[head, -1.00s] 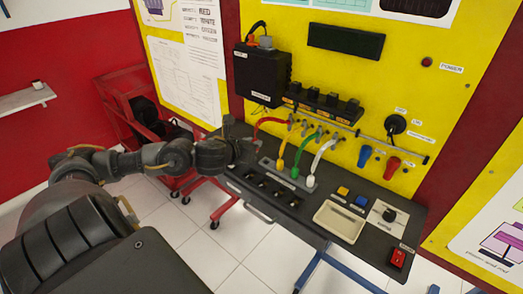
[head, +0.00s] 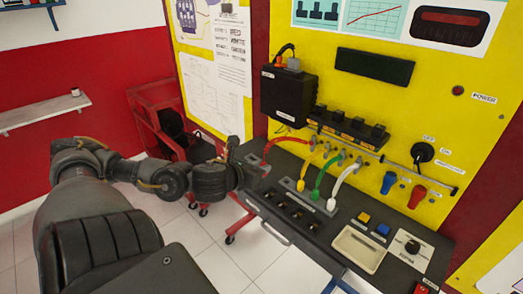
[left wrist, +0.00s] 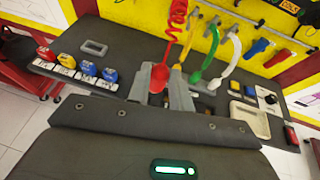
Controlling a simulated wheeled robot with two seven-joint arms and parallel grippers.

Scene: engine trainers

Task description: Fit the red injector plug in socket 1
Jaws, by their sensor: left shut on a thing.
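My left gripper (head: 258,178) is at the left part of the dark bench, at the end of the red cable (head: 283,142). In the left wrist view its grey fingers (left wrist: 172,94) are shut on the red injector plug (left wrist: 159,76), with the coiled red cable rising from it. The plug's lower end is hidden by the gripper. A row of dark sockets (head: 287,213) lies just right of the gripper in the head view. I cannot read which one is socket 1. My right gripper is not in view.
Yellow (head: 303,172), green (head: 319,180) and white (head: 342,182) cables hang close right of my gripper, their plugs at a grey holder. Coloured blocks (left wrist: 66,61) stand at the bench's left. A pale tray (head: 359,249) and switches lie right. The yellow board rises behind.

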